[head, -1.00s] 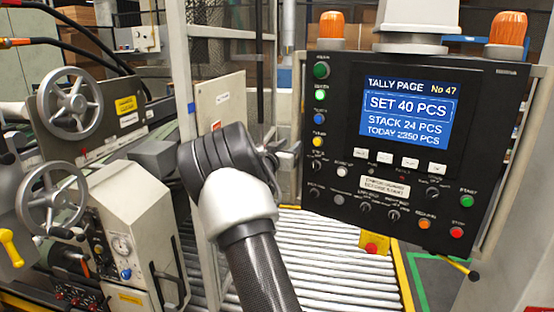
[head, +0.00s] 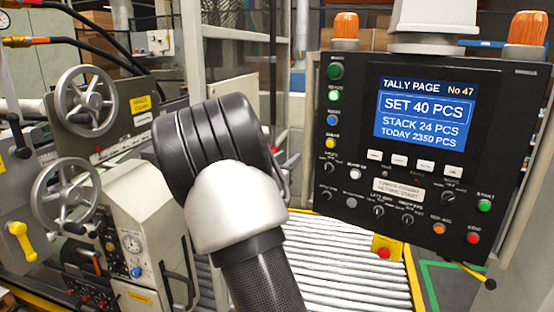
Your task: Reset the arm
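My arm (head: 240,205) rises from the bottom middle of the head view, with a white link and a thick black ribbed joint bent toward the left. The far part of the arm is hidden behind that joint. My gripper does not show, so I see neither its fingers nor anything held.
A black control panel (head: 365,215) stands at the right, its blue screen (head: 425,112) reading "SET 40 PCS" and "STACK 24 PCS". Two handwheels (head: 86,100) and a beige machine box (head: 135,215) are at the left. A roller conveyor (head: 340,262) runs behind my arm.

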